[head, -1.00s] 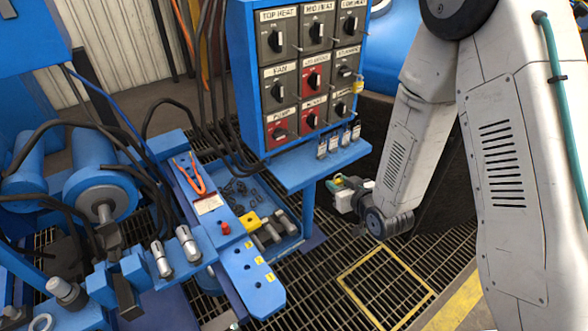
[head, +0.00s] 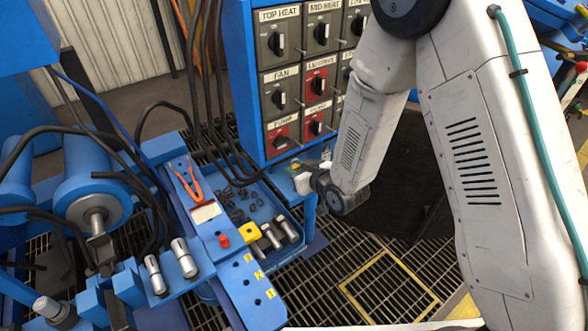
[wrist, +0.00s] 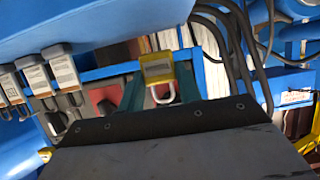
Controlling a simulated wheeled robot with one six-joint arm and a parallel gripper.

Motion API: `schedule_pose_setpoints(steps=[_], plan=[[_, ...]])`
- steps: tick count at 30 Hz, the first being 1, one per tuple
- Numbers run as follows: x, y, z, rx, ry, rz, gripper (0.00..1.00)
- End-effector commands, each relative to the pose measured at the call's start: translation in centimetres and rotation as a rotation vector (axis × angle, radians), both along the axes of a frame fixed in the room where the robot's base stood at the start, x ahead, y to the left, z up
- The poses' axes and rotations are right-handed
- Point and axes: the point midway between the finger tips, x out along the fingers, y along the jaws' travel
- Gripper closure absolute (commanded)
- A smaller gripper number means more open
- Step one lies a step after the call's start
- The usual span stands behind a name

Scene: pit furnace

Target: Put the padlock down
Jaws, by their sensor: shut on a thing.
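The padlock (wrist: 157,68) has a yellow body, and its pale shackle shows below the body in the wrist view. It sits between the two teal fingers of my gripper (wrist: 158,82), which is shut on it. In the head view my gripper (head: 314,176) is close to the blue ledge (head: 284,181) under the switch panel. My arm covers much of that ledge, and the padlock is too small there to make out clearly. I cannot tell whether the padlock touches anything besides my fingers.
The switch panel (head: 263,75) stands behind the ledge. Several tagged items (wrist: 62,70) hang at the left in the wrist view. A blue bench (head: 240,270) holds orange-handled pliers (head: 187,183), a red knob (head: 224,240) and a yellow block (head: 249,231). Dark hoses run beside the panel.

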Motion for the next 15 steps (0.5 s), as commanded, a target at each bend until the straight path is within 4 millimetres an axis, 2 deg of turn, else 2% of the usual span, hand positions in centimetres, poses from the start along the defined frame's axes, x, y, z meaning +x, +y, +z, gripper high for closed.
schedule_pose_setpoints(steps=[5, 10, 15], plan=[[0.7, -0.2, -0.1, 0.001, 0.000, -0.009, 0.90], [0.8, -0.4, -2.8, -0.001, 0.004, -0.012, 0.90], [0.8, -0.5, -3.7, 0.001, 0.000, -0.014, 0.90]])
